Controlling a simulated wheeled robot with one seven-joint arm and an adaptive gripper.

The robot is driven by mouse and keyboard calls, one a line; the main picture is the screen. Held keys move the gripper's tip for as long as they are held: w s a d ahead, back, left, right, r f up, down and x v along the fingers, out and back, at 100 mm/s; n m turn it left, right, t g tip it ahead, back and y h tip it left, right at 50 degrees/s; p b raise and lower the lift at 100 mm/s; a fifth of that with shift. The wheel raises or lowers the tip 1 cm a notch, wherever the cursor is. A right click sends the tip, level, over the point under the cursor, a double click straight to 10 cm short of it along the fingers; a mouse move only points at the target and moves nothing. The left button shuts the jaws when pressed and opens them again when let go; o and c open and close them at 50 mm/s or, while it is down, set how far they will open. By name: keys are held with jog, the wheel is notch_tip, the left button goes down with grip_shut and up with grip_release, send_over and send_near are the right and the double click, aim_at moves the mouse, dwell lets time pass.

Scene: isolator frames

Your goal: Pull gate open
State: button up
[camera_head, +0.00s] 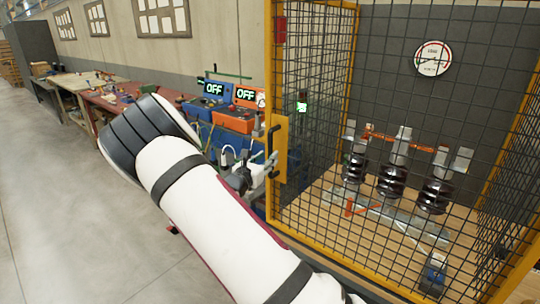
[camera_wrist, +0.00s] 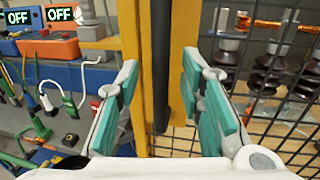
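The gate (camera_head: 375,140) is a black wire mesh panel in a yellow frame, and it looks closed across the front of the cage. Its black handle (camera_head: 272,150) stands upright on a yellow plate (camera_head: 281,150) at the gate's left edge. My gripper (camera_head: 262,172) is beside the handle in the head view, partly hidden by my arm. In the wrist view the black handle bar (camera_wrist: 160,65) runs vertically between the two teal finger pads of my gripper (camera_wrist: 163,105). The fingers are spread with gaps on both sides of the bar.
Inside the cage stand several dark insulators (camera_head: 391,177) with orange bars. A round gauge (camera_head: 432,58) hangs on the back wall. Left of the cage, an orange box (camera_head: 236,118) and displays reading OFF sit on a blue bench. Grey floor at the lower left is clear.

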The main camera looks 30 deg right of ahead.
jog(key=shift+x, duration=1.45)
grip_shut()
jog(key=shift+s, duration=0.15)
